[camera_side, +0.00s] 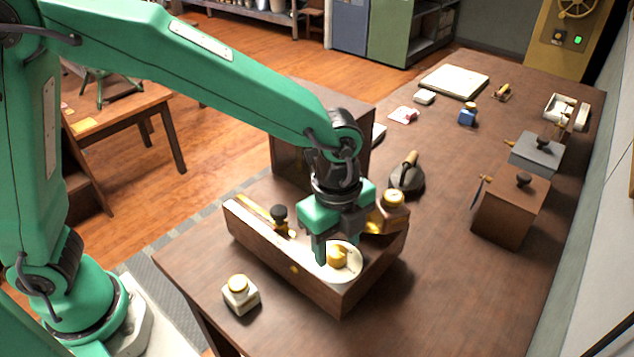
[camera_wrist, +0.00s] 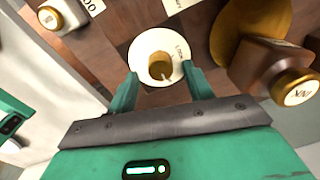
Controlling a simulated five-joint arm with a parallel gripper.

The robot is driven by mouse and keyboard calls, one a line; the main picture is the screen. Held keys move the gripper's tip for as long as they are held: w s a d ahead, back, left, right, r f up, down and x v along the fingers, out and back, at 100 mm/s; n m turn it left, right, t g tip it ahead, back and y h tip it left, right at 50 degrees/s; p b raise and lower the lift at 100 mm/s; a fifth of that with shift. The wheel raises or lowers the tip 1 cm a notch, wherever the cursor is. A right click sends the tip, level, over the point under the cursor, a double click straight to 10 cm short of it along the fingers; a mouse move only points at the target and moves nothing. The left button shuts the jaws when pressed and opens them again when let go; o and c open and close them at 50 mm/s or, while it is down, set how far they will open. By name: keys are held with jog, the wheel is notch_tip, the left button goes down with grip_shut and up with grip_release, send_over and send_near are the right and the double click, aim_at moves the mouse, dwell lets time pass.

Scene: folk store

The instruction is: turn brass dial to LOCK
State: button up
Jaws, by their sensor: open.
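The brass dial (camera_side: 338,258) is a round knob on a white disc (camera_side: 353,266) set in the top of a wooden box (camera_side: 290,272). In the wrist view the brass dial (camera_wrist: 160,67) shows with lettering that looks like LOCK on the right side of the disc (camera_wrist: 146,43). Which way the dial points is hard to tell. My gripper (camera_side: 340,246) points down over the disc and is open. In the wrist view its fingers (camera_wrist: 160,72) stand left and right of the dial, apart from it, with nothing held.
A black-knobbed lever (camera_side: 279,214) in a brass slot is on the same box. A brown ink bottle (camera_side: 386,216) stands close behind my gripper. A cream bottle (camera_side: 240,297) stands in front. A dark iron (camera_side: 407,180) and a wooden box (camera_side: 507,218) are farther right. The right foreground table is clear.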

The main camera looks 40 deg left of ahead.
jog(key=shift+f, duration=0.7)
jog(key=shift+c, duration=0.2)
jog(key=c, duration=0.9)
